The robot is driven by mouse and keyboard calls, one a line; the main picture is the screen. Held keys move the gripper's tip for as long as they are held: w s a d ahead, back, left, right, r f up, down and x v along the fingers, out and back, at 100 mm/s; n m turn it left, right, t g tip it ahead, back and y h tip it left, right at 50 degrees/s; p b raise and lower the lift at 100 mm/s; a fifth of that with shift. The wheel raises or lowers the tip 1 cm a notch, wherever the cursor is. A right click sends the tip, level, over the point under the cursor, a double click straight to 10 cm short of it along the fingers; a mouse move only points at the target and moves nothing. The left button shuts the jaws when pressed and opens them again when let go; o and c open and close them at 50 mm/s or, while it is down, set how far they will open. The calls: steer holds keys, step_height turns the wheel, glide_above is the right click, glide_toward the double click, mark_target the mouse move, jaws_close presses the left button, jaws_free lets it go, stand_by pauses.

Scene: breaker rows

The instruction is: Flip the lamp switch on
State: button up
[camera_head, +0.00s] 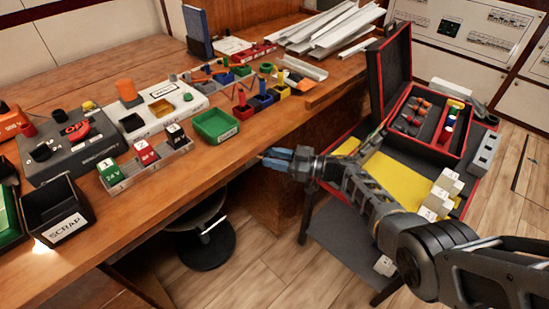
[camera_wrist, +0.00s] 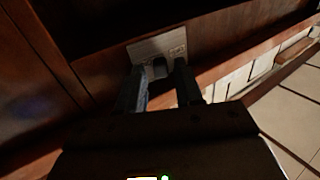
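A light metal plate (camera_wrist: 150,46) with a small label at its right is fixed to dark wood in the wrist view. A dark rounded knob or rocker (camera_wrist: 159,68) stands on it, probably the lamp switch. I cannot read the label or tell the switch's position. My gripper (camera_wrist: 159,74) is open, with one finger to each side of the dark part and a gap showing between them. In the head view my gripper (camera_head: 273,158) is beside the front edge of the bench, pointing left; the plate is not visible there.
The wooden bench (camera_head: 262,118) carries a green tray (camera_head: 215,126), numbered blocks (camera_head: 146,152), a grey control box (camera_head: 70,145) and a scrap bin (camera_head: 60,214). A stool (camera_head: 205,245) is under it. An open black and red case (camera_head: 390,75) stands at right.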

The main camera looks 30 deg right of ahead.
steer(key=shift+o, duration=0.4)
steer(key=p+v, duration=0.1)
steer(key=v, duration=0.7)
steer(key=shift+a, duration=0.1)
